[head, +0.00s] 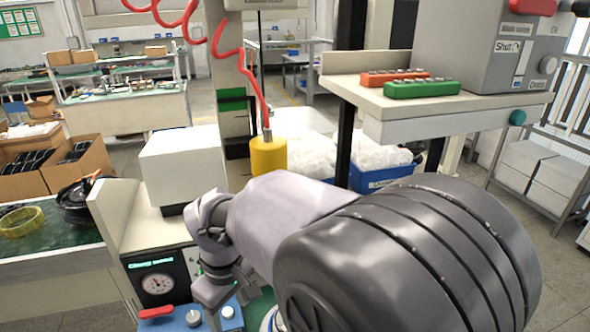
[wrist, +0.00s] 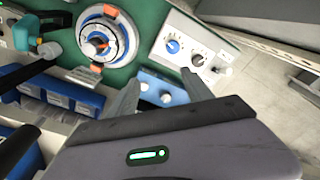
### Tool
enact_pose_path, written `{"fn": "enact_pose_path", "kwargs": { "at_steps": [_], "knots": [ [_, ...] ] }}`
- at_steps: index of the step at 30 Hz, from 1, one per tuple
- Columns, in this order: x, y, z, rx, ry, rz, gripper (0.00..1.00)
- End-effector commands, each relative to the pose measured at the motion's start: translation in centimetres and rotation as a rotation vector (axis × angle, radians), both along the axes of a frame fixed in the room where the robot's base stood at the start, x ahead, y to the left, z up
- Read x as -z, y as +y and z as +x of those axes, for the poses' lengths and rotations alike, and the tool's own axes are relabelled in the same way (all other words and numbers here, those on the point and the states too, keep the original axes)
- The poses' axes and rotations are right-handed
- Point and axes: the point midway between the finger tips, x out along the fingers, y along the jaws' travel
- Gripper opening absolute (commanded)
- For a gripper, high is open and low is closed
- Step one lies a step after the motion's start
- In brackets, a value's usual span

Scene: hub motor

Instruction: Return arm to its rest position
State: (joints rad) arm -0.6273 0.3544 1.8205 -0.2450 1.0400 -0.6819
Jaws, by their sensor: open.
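My arm reaches from the right foreground of the head view down toward the bench, its wrist low near the gauge panel. My gripper (wrist: 160,78) shows in the wrist view with its two fingers spread apart and nothing between them. To the left, a round blue and white fixture (wrist: 122,42) with orange clamps sits on the green bench top. The fingertips are hidden or unclear in the head view.
A gauge panel (head: 158,283), a white box (head: 182,168) and a hanging yellow cylinder (head: 268,157) stand near my arm. A shelf (head: 440,125) with red and green trays is at right. A knobbed control box (wrist: 188,48) lies beyond the gripper.

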Motion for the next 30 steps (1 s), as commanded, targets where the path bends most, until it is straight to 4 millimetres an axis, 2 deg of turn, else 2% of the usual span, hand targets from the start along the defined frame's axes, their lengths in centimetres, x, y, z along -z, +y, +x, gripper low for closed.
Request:
{"fn": "enact_pose_path", "kwargs": {
  "at_steps": [4, 8, 12, 16, 18, 21, 30],
  "knots": [
    [-1.3, -5.1, -0.4, 0.224, -0.037, 0.07, 0.59],
    [-2.3, -10.0, -2.0, 0.454, -0.069, 0.144, 0.59],
    [-1.8, -16.0, -5.6, 0.77, -0.12, 0.254, 0.59],
    [0.6, -20.8, -10.2, 1.099, -0.177, 0.383, 0.59],
    [1.8, -22.2, -12.0, 1.227, -0.199, 0.436, 0.59],
    [2.6, -23.1, -13.4, 1.324, -0.216, 0.481, 0.59],
    [2.4, -23.2, -13.7, 1.346, -0.217, 0.49, 0.59]
  ]
}}
